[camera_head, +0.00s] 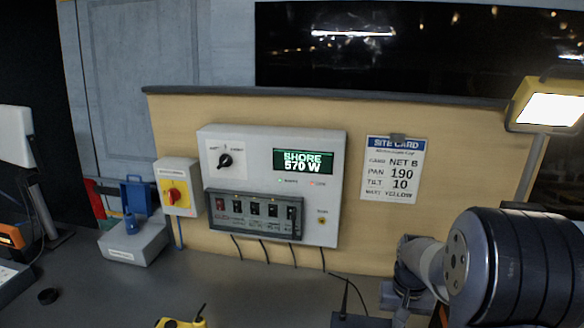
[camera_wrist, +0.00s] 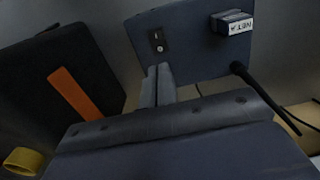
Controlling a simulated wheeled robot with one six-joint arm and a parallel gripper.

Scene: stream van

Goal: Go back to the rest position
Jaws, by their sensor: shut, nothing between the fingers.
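My gripper (camera_wrist: 157,86) shows in the wrist view with its two fingers together and nothing between them. The fingertips appear close to the front of a dark blue-grey box (camera_wrist: 190,32). I cannot tell whether they touch it. In the head view my arm is at the lower right, and I cannot make out the fingers there.
A wall panel (camera_head: 262,165) reads SHORE 570 W, with a red-and-yellow switch (camera_head: 175,193) to its left. A site card (camera_head: 392,170) hangs at right. A lit lamp (camera_head: 548,108) stands near my arm. The wrist view shows a black case with an orange strip (camera_wrist: 77,92).

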